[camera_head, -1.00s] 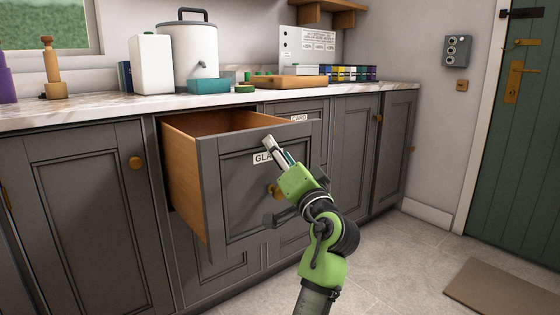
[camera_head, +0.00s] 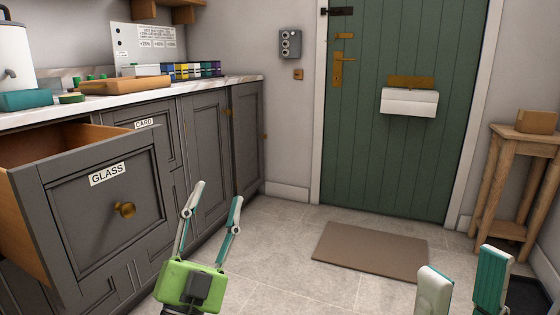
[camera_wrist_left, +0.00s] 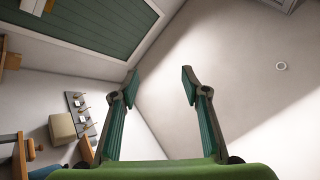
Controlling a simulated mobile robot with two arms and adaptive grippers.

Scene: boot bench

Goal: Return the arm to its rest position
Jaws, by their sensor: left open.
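My left gripper (camera_head: 217,194) is open and empty, its green body low in the head view and its two fingers pointing up and apart. It appears to the right of the open drawer labelled GLASS (camera_head: 70,215), clear of its brass knob (camera_head: 125,209). In the left wrist view its fingers (camera_wrist_left: 160,80) are spread with nothing between them, facing wall and ceiling. My right gripper (camera_head: 464,262) shows only as two separated fingers at the lower right edge, with nothing seen between them; the rest is cut off.
The grey cabinets and counter (camera_head: 262,79) run along the left. A green door (camera_head: 395,150) with a white letter box (camera_head: 409,102) stands behind a brown mat (camera_head: 370,250). A wooden stand (camera_head: 492,190) is at right. Tiled floor in the middle is clear.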

